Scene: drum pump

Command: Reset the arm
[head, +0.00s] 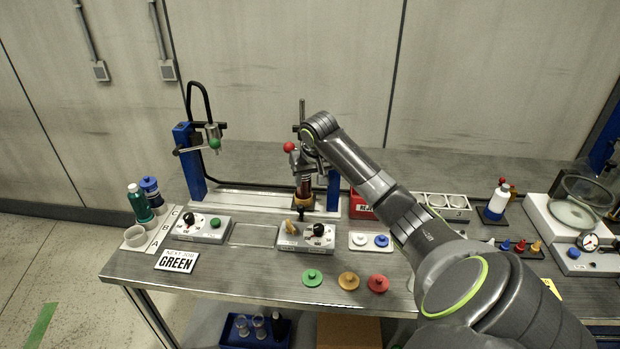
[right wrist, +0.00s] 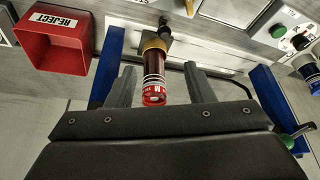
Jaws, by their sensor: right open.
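My right arm reaches over the table in the head view, and my right gripper (head: 308,160) is at the blue-posted stand at the back, largely hidden by my own wrist. In the right wrist view the right gripper (right wrist: 160,92) is open. A dark red cylinder (right wrist: 154,64) with a red and white end shows between its two fingers, with gaps at both sides. The cylinder sits in a brass collar (right wrist: 155,43); it also shows in the head view (head: 304,186). My left gripper is not in view.
A red REJECT bin (right wrist: 55,42) is beside the stand. A glass bowl (head: 584,202) is at the right.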

